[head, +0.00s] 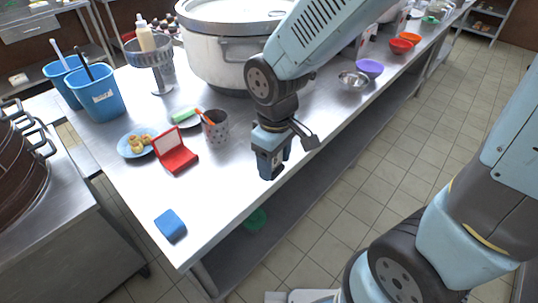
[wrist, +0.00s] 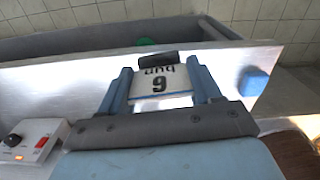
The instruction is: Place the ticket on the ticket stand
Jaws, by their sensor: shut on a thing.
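My gripper (head: 270,170) is above the right edge of the steel counter, pointing down. In the wrist view my gripper (wrist: 160,85) is shut on the ticket (wrist: 160,92), a white card with dark lettering and a digit like 6 or 9 between its blue fingers. A dark bar crosses the card's far end; I cannot tell whether it belongs to the card. A red piece with a white sloped panel (head: 175,150) sits on the counter left of my gripper, apart from it. It may be the ticket stand; I cannot tell for sure.
A blue sponge (head: 170,225) lies near the front corner. A blue plate of food (head: 137,143), a grey perforated cup (head: 216,127) and a large pot (head: 222,60) stand behind. A white control box (wrist: 38,138) shows in the wrist view. The counter's front middle is clear.

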